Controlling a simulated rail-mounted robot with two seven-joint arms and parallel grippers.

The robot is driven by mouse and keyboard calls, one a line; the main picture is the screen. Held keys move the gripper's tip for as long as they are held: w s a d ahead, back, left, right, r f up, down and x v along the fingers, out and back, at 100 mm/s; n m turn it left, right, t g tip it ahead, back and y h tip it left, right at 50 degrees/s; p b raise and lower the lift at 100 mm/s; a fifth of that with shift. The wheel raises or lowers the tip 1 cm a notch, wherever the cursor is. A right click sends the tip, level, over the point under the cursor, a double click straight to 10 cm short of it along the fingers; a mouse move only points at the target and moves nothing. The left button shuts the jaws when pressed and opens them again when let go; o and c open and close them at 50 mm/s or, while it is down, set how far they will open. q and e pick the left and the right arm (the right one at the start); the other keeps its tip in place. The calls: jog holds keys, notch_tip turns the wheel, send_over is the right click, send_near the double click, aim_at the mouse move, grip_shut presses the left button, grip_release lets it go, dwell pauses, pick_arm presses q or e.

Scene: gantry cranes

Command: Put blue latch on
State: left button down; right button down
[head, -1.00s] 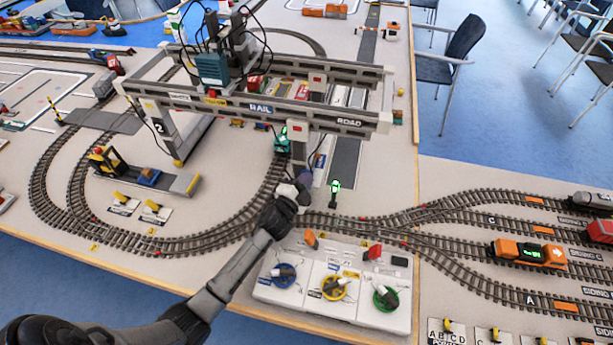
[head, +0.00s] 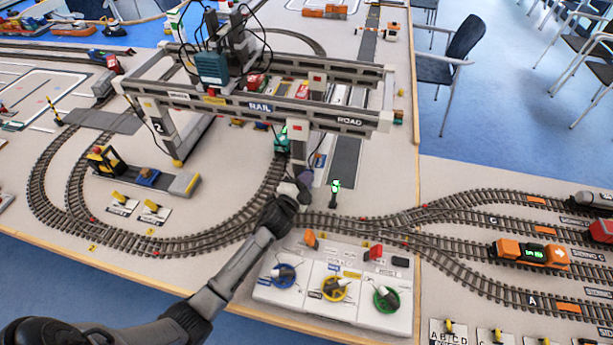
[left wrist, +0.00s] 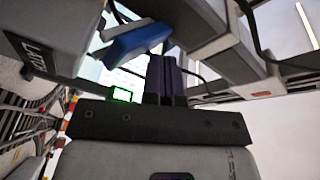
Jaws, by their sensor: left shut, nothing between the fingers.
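In the left wrist view a blue, flat piece like a lever (left wrist: 137,42) sits just up and left of my fingertips; it looks like the blue latch. I cannot tell whether my fingers touch it. My left gripper (head: 304,178) is near the foot of the gantry crane's front leg (head: 298,148). Its dark fingers are shut together and empty in the left wrist view (left wrist: 166,56). In the head view I cannot make out the blue piece clearly. My right gripper is not in view.
A white control panel (head: 318,310) with blue, yellow and green dials stands in front, right of my left forearm. A small post with a green display (head: 335,188) is right of the gripper. Curved track (head: 230,233) runs under the arm. The gantry beam (head: 260,108) overhangs behind.

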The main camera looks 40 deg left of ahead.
pick_arm(q)
jog(key=shift+w+a+f+b, duration=0.3)
jog(key=shift+w+f+b, duration=0.3)
jog(key=shift+f+b, duration=0.15)
dwell(0.9)
jog(key=shift+a+f+b, duration=0.15)
jog(key=shift+f+b, duration=0.2)
jog(key=shift+f, duration=0.2)
dwell(0.4)
jog(key=shift+r+p, duration=0.7)
jog(key=shift+s+d+r+p, duration=0.2)
jog(key=shift+s+r+p, duration=0.1)
jog(key=shift+r+p, duration=0.2)
jog(key=shift+s+d+r+p, duration=0.2)
jog(key=shift+s+r+p, duration=0.05)
jog(key=shift+r+p, duration=0.2)
jog(key=shift+s+d+r+p, duration=0.25)
jog(key=shift+s+r+p, duration=0.1)
jog(key=shift+s+p, duration=0.15)
